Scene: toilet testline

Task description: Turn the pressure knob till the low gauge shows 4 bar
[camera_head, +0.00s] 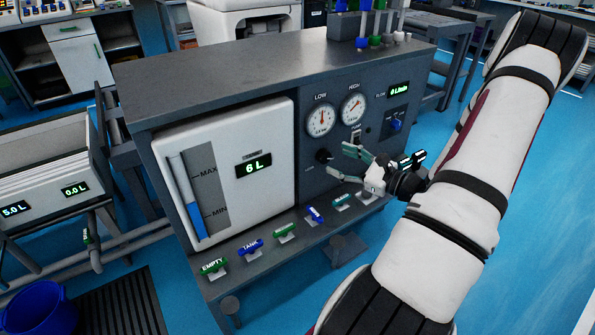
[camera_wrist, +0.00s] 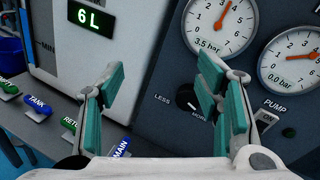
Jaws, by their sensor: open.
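The black pressure knob (camera_head: 323,156) sits on the dark panel below the low gauge (camera_head: 321,118). In the wrist view the knob (camera_wrist: 187,98) has LESS and MORE labels beside it and a pale pointer mark on its lower right. The low gauge (camera_wrist: 220,24) reads 3.5 bar in that view, its needle between 3 and 4. My gripper (camera_head: 341,162) is open and empty, with its teal-padded fingers just in front of the panel. In the wrist view my gripper (camera_wrist: 160,85) has the knob between its fingers in the picture, close to the right one. I cannot tell whether they touch.
The high gauge (camera_head: 353,108) is right of the low gauge; its wrist-view display (camera_wrist: 290,55) reads 0.0 bar. A pump switch (camera_head: 356,134) sits below it. A tank display (camera_head: 253,165) shows 6 L. Several coloured valve handles (camera_head: 313,213) line the shelf below.

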